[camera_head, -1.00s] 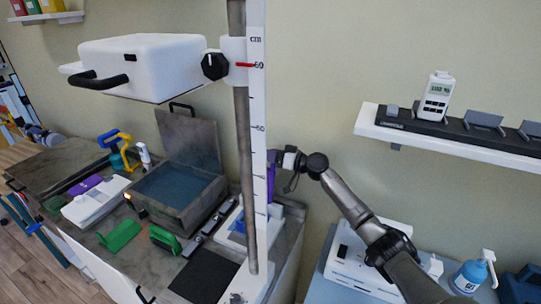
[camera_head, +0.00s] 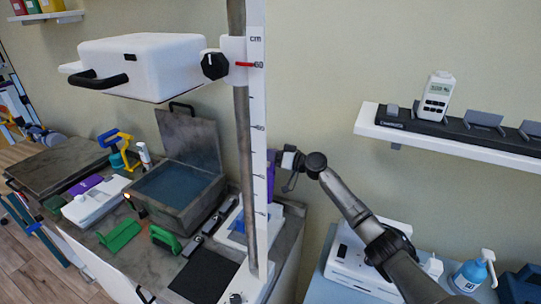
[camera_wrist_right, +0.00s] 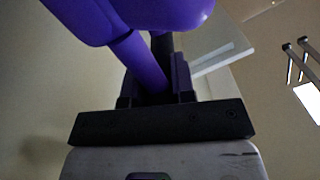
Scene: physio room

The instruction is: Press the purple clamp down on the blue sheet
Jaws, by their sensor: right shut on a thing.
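The purple clamp (camera_head: 270,180) shows as a narrow upright strip beside the white measuring post in the head view. The post hides much of it. My right gripper (camera_head: 275,160) is at its upper part. In the right wrist view the black fingers of my right gripper (camera_wrist_right: 158,72) are shut on a purple bar of the clamp (camera_wrist_right: 140,62), with a wide rounded purple part beyond. The blue sheet (camera_head: 239,222) shows as a small blue patch on a white base, partly behind the post. I cannot tell whether the clamp touches the sheet. My left gripper is not in view.
The measuring post (camera_head: 258,130) with its white box (camera_head: 145,65) stands in front of the clamp. An open metal basin (camera_head: 175,190) and a green item (camera_head: 119,235) occupy the bench. A wall shelf (camera_head: 450,145) is right, above a blue bottle (camera_head: 470,275).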

